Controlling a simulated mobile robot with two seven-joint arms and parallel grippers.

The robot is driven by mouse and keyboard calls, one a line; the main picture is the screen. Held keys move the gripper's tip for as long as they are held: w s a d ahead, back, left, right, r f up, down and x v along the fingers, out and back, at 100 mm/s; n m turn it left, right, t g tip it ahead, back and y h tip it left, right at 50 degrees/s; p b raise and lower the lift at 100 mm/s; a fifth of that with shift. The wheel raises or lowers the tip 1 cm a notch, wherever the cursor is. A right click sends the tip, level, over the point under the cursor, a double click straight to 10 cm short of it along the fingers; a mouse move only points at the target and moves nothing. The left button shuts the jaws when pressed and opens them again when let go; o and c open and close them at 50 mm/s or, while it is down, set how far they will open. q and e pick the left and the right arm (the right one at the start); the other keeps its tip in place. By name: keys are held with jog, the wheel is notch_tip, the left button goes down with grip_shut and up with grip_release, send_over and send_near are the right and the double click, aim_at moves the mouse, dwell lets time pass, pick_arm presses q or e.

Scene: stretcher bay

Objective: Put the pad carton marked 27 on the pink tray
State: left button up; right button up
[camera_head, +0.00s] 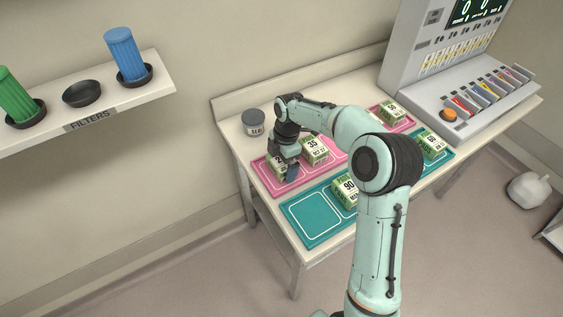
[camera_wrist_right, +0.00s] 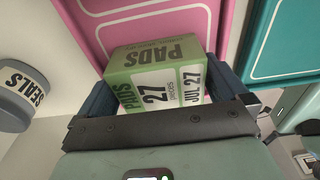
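The pad carton marked 27 (camera_wrist_right: 157,84) is green and white, with JUL 27 on its label. My right gripper (camera_head: 286,174) is at the left end of the pink tray (camera_head: 268,185) in the head view. In the right wrist view, its blue fingers (camera_wrist_right: 160,90) lie against both sides of the carton. In the head view the carton (camera_head: 274,160) is partly hidden by the gripper, over the tray's left space; I cannot tell whether its base touches the tray. A carton marked 35 (camera_head: 315,151) stands beside it on the pink tray. My left gripper is not in view.
A teal tray (camera_head: 297,235) in front has an empty left space and a carton marked 90 (camera_head: 345,188). More cartons (camera_head: 391,110) stand farther right. A grey SEALS jar (camera_head: 253,122) is behind the gripper. A grey console (camera_head: 440,100) fills the back right.

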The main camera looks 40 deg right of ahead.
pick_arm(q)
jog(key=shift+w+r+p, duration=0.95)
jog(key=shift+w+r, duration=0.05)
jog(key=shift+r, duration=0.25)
pick_arm(e)
notch_tip(320, 180, up, 12)
jog(key=d, duration=0.1)
jog(key=shift+d+r, duration=0.15)
jog(key=shift+d, duration=0.05)
